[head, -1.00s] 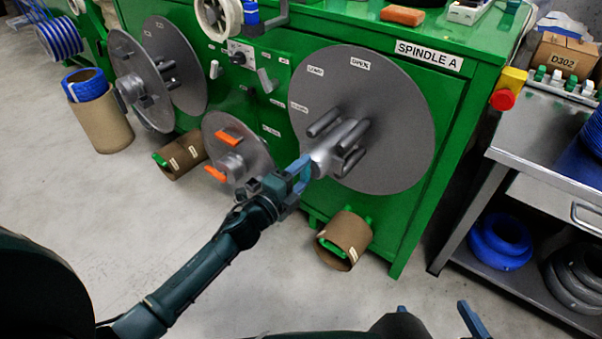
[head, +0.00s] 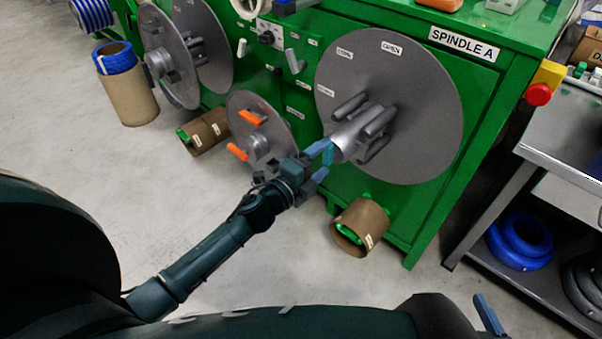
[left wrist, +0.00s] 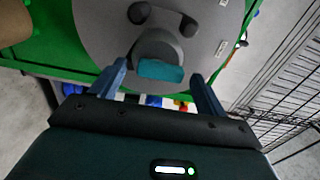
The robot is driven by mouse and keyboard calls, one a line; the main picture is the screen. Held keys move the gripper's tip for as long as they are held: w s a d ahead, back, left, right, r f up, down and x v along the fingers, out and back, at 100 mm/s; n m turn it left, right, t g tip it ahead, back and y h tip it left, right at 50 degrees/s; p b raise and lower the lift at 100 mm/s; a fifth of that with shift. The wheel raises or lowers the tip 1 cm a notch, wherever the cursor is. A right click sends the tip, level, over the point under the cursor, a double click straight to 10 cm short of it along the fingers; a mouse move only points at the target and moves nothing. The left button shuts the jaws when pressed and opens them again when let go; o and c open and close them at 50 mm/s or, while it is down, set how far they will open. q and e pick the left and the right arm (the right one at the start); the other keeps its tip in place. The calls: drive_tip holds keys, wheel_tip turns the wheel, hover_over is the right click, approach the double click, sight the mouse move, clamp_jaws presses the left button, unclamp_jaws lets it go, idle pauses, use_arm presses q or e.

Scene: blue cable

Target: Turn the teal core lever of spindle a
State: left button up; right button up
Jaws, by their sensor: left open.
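Spindle A is a large grey disc (head: 430,120) with a grey core hub (head: 348,140) and several grey pegs, on the green machine. The teal core lever (head: 328,154) sits at the hub's near end, partly hidden by my fingers in the head view. My left gripper (head: 321,161) is open at the lever. In the left wrist view the lever (left wrist: 160,71) shows as a flat teal block in front of the hub, between the spread fingers (left wrist: 158,80) with a gap on both sides. My right gripper (head: 488,314) shows only one blue finger at the lower right.
A smaller disc with orange levers (head: 252,117) stands just left of my left gripper. A cardboard core (head: 360,228) lies on the floor below the spindle. A grey metal bench (head: 560,150) stands at right.

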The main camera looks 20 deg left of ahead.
use_arm(q)
drive_tip(key=v, duration=1.2)
drive_tip(key=shift+p, duration=0.35)
